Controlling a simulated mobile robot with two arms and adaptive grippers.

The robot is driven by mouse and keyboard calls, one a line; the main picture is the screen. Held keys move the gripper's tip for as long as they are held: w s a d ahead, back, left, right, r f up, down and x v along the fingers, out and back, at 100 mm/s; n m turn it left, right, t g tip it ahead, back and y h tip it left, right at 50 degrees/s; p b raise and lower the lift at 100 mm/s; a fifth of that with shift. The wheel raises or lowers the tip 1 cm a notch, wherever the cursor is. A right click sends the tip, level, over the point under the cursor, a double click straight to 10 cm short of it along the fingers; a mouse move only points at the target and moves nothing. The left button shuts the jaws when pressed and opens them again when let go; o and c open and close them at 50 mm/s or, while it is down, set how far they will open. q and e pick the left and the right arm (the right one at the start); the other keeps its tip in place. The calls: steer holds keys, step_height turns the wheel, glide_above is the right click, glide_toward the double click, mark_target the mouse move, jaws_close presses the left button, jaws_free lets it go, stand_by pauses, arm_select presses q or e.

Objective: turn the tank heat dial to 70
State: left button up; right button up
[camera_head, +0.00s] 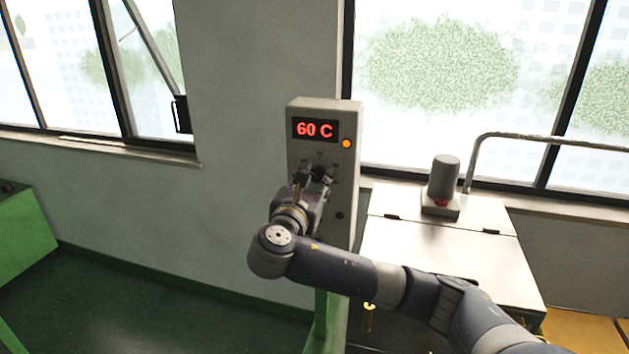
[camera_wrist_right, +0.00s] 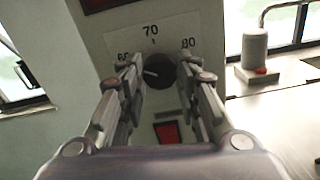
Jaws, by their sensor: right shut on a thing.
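The heat dial (camera_wrist_right: 159,72) is a round dark knob on the grey control box (camera_head: 347,190). Its scale shows 60, 70 and 80 in the wrist view, with 70 at the top. The white pointer line on the dial points left, toward the 60 side. The red display (camera_head: 316,129) reads 60 C. My right gripper (camera_head: 312,175) is at the box front, its fingers on both sides of the dial, shut on it. The gripper hides part of the dial in the head view. My left gripper is not in view.
An orange lamp (camera_head: 346,143) glows beside the display. To the right stands a metal tank (camera_head: 440,240) with a grey cylinder (camera_head: 443,177) and a bent pipe rail (camera_head: 530,138). Windows line the wall behind. A green machine (camera_head: 20,235) is at far left; floor between is clear.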

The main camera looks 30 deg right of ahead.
steer(key=m+b, duration=0.2)
steer(key=m, duration=0.4)
steer(key=shift+f, duration=0.15)
steer(key=m+b, duration=0.2)
steer(key=m, duration=0.2)
steer(key=shift+m+b, duration=0.3)
steer(key=shift+m, duration=0.5)
steer(key=o, duration=1.1)
steer(key=shift+c, duration=0.2)
